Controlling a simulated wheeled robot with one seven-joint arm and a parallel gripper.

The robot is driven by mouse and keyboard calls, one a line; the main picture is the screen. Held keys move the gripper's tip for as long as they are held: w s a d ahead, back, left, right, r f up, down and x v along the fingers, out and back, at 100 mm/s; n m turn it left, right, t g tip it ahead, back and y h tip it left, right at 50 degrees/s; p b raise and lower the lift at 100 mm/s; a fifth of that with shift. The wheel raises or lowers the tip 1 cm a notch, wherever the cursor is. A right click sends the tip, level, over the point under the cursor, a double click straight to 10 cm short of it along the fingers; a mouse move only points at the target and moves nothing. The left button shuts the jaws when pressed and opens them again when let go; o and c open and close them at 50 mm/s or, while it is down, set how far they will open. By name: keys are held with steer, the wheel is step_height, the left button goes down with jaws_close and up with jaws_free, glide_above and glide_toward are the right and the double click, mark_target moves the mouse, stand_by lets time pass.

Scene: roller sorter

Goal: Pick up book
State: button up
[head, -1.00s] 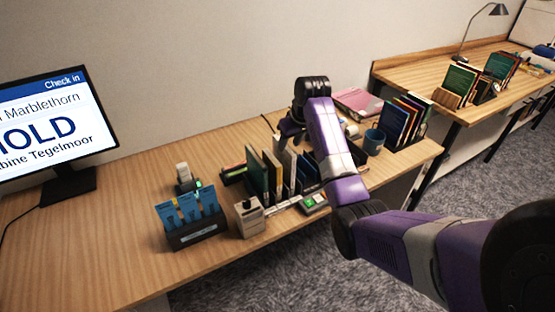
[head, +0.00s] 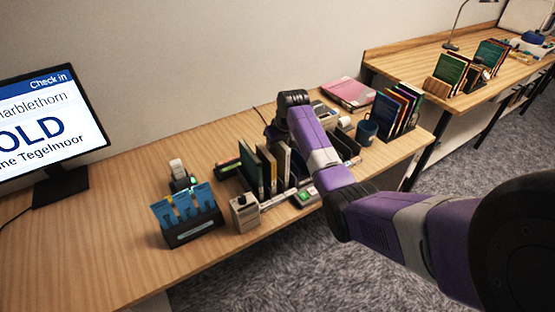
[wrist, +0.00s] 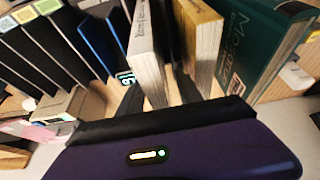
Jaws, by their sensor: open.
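Upright books stand in a divided sorter on the desk: a green book (head: 252,173), a tan book (head: 268,166) and a white book (head: 285,160). The wrist view shows the white book (wrist: 147,50), the tan book (wrist: 199,35) and the green book (wrist: 262,42) close up. My gripper (wrist: 158,92) is open there, with a dark finger on each side of the white book's near end. I cannot tell whether the fingers touch it. In the head view my wrist hides the fingers, just behind the sorter.
Black dividers (wrist: 60,40) stand beside the white book. A blue mug (head: 367,130) and another book rack (head: 399,112) stand to the right.

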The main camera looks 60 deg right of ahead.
steer(key=shift+f, duration=0.25)
stand_by(0.6)
steer(key=shift+c, duration=0.4)
jaws_close()
stand_by(1.0)
